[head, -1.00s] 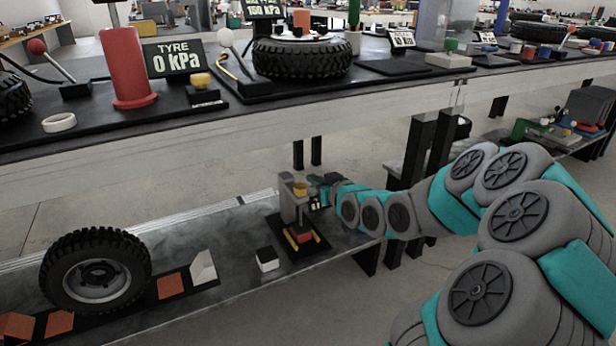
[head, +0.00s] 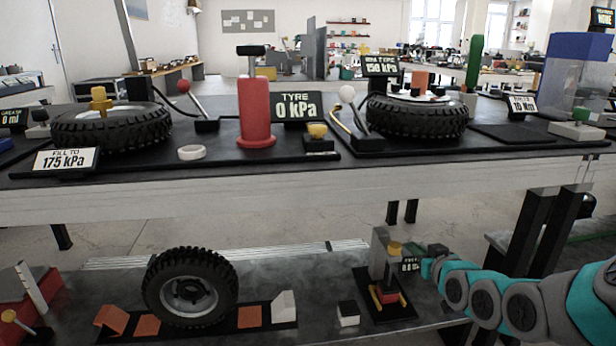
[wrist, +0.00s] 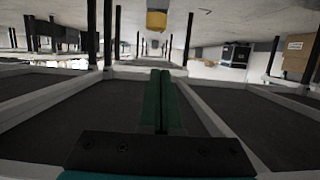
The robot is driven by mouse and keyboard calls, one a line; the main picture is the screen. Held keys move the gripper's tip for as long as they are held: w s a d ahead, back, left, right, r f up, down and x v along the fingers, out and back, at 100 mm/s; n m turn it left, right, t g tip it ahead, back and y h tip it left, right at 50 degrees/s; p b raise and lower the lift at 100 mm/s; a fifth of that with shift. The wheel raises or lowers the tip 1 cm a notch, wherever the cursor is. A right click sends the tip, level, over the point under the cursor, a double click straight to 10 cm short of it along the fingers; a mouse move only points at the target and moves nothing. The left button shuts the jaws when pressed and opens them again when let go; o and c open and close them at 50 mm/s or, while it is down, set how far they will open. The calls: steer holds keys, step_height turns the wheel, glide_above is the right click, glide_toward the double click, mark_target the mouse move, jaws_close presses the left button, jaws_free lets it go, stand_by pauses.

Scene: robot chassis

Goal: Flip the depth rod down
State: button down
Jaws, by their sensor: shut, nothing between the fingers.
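A small gauge-like device stands on the lower bench in the head view, with a grey upright post (head: 379,254), a yellow knob (head: 395,247) and a small dark display (head: 409,265). Red and yellow parts (head: 386,295) lie at its foot on a black base plate (head: 395,312). I cannot make out clearly which part is the depth rod. My gripper (head: 428,260) is just right of the display, at about knob height; contact is unclear. In the wrist view its green fingers (wrist: 160,100) are shut together and empty. A yellow block-like thing (wrist: 157,19) shows beyond their tips.
A white-and-black block (head: 348,314) and a tyre (head: 190,287) are left of the device on the lower bench. Dark legs (head: 540,232) stand right, close behind my arm.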

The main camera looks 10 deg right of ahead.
steer(key=s+a+f+g+p, duration=0.2)
steer(key=s+a+g, duration=0.2)
steer(key=s+a, duration=0.15)
steer(key=s+a+r+g+p, duration=0.2)
steer(key=s+a+g, duration=0.2)
steer(key=s, duration=0.7)
steer(key=s+a+r+g+p, duration=0.2)
steer(key=s+a+g, duration=0.2)
steer(key=s, duration=0.8)
steer(key=s+a+r+g+p, duration=0.1)
steer(key=s+a+g, duration=0.3)
steer(key=s, duration=0.7)
steer(key=shift+s+a+r+m+h+p, duration=0.2)
steer(key=shift+a+r+m+h+p, duration=0.1)
steer(key=shift+a+r+h+p, duration=0.25)
